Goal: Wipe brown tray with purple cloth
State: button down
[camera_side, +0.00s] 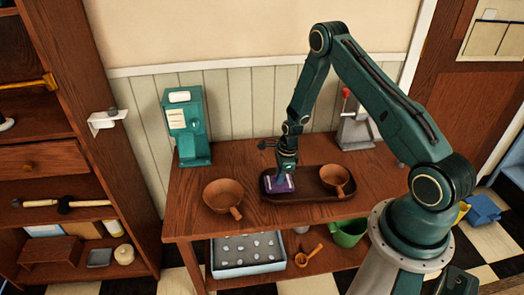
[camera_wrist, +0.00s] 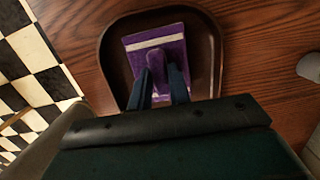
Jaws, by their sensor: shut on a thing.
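The purple cloth (camera_side: 278,184) is a flat pad with a pale stripe, at the left end of the brown tray (camera_side: 310,199). In the wrist view the cloth (camera_wrist: 172,45) has a raised purple grip in its middle and lies within the rim of the tray (camera_wrist: 117,50). My gripper (camera_side: 286,172) is above the cloth, and in the wrist view my gripper (camera_wrist: 165,80) is shut on the cloth's raised grip. The cloth looks down at the tray's floor; whether it presses on it I cannot tell. A small brown pan (camera_side: 336,178) sits in the right part of the tray.
A larger brown pan (camera_side: 224,194) stands on the table left of the tray. A green dispenser (camera_side: 187,127) and a grey device with a red knob (camera_side: 354,122) stand at the back. The lower shelf holds a blue-grey box (camera_side: 247,252) and a green cup (camera_side: 347,232).

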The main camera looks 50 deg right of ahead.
aim_at(288, 181)
jog(key=shift+f, duration=0.45)
jog(key=shift+s+d, duration=0.1)
jog(key=shift+d, duration=0.05)
jog(key=shift+s+d+r, duration=0.1)
jog(key=shift+s+d, duration=0.95)
jog(key=shift+s, duration=0.2)
jog(key=shift+f, duration=0.2)
jog(key=shift+a, duration=0.1)
jog(key=shift+w+a+r, duration=0.1)
jog(key=shift+w+a, duration=1.05)
jog(key=shift+w, duration=0.25)
jog(key=shift+r, duration=0.15)
